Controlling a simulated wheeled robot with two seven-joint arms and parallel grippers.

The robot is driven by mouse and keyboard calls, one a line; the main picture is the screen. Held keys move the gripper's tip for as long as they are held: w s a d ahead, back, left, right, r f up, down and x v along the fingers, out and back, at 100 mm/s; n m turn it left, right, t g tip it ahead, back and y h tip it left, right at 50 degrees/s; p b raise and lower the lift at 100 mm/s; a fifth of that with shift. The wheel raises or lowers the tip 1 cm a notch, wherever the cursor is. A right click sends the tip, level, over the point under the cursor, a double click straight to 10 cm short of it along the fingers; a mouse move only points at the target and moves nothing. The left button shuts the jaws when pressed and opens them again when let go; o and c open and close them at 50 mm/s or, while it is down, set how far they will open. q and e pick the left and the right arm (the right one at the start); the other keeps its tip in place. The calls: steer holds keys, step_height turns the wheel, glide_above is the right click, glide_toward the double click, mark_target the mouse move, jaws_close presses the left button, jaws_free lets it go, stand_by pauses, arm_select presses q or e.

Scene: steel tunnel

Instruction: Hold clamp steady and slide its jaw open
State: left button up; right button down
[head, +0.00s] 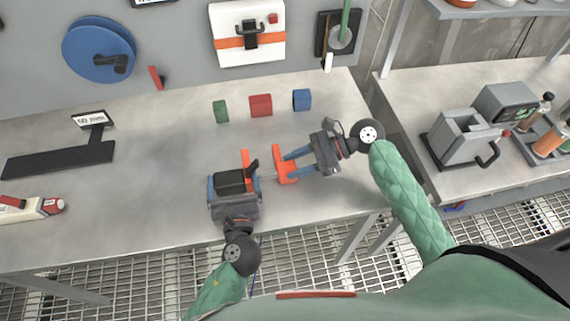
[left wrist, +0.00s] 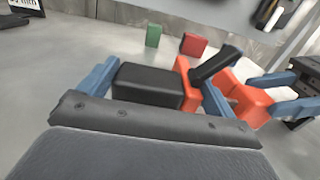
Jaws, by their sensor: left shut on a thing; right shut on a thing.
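The clamp lies at the front middle of the grey workbench. It has a black body (head: 231,181), an orange fixed jaw (head: 246,158) and an orange sliding jaw (head: 283,168). A gap separates the two jaws, with a thin bar between them. My left gripper (head: 234,185) is shut on the black body from the near side; in the left wrist view its blue fingers flank the body (left wrist: 147,84). My right gripper (head: 292,165) comes from the right and is shut on the sliding jaw (left wrist: 250,104), whose gripped part is partly hidden by the fingers.
Green (head: 221,111), red (head: 260,105) and blue (head: 302,99) blocks stand behind the clamp. A black gauge with a "60 mm" sign (head: 90,120) lies left. A second bench (head: 450,182) with a grey machine is on the right. Bare bench surrounds the clamp.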

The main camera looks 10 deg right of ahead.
steer(key=shift+d, duration=2.05)
steer(key=c, duration=0.8)
jaws_free()
steer(key=shift+c, duration=0.2)
steer(key=shift+d, duration=0.1)
steer(key=v, duration=1.1)
steer(key=shift+d, duration=0.4)
steer(key=shift+r, duration=0.1)
arm_select(q)
steer(key=o, duration=0.8)
